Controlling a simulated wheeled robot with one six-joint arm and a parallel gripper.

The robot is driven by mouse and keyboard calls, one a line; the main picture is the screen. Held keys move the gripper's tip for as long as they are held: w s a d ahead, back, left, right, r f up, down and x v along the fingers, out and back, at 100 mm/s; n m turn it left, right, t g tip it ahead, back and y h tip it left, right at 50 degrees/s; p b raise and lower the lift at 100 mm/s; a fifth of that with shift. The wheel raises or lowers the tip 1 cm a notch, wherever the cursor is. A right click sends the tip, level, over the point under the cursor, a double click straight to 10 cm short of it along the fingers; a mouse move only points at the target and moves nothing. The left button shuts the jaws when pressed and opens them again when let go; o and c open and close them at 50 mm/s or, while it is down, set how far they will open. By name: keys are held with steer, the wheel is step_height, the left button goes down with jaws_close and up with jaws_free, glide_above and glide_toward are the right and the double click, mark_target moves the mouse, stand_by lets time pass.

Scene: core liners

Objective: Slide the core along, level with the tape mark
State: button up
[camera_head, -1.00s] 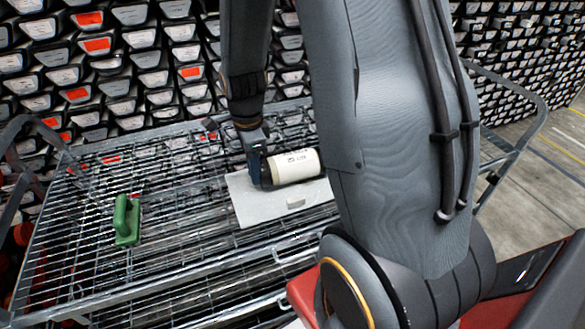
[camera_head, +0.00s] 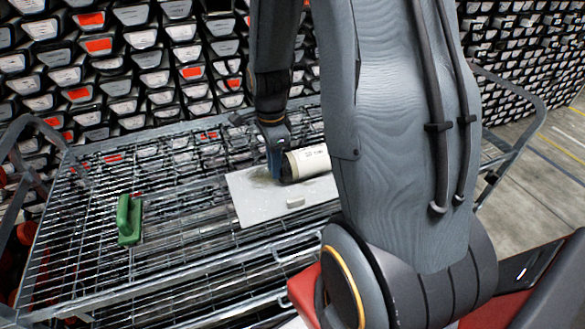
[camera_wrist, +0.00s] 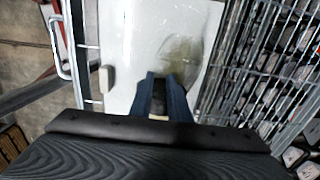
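The core (camera_head: 310,160), a cream cylinder with a dark left end and small print, lies on a pale board (camera_head: 255,207). My arm hides its right end. My gripper (camera_head: 276,172) is low over the board at the core's dark left end and seems to touch it. In the wrist view my gripper's two blue fingers (camera_wrist: 164,75) have a narrow dark gap between them, with a bit of cream below. I cannot tell whether they grip anything. A small pale piece (camera_head: 295,203) lies near the board's front edge, also in the wrist view (camera_wrist: 106,78). I cannot make out a clear tape mark.
The board lies on a wire-mesh cart with metal rails (camera_head: 215,265). A green handled tool (camera_head: 129,220) sits on the mesh at left. A greenish smudge (camera_wrist: 180,62) marks the board past my fingers. Stacked core trays (camera_head: 150,60) fill the back.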

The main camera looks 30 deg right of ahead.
steer(key=shift+s+d+p, duration=0.55)
steer(key=shift+s+d, duration=0.35)
steer(key=shift+d, duration=3.7)
steer(key=shift+s+d+p, duration=0.6)
steer(key=shift+s+d, duration=0.3)
steer(key=shift+d, duration=3.65)
steer(key=shift+s+d+p, duration=0.55)
steer(key=shift+s+d, duration=0.35)
steer(key=shift+d, duration=3.7)
steer(key=shift+a, duration=0.15)
steer(key=shift+w+a, duration=0.2)
steer(key=shift+a, duration=0.65)
step_height(320, 180, up, 9)
steer(key=p, duration=0.6)
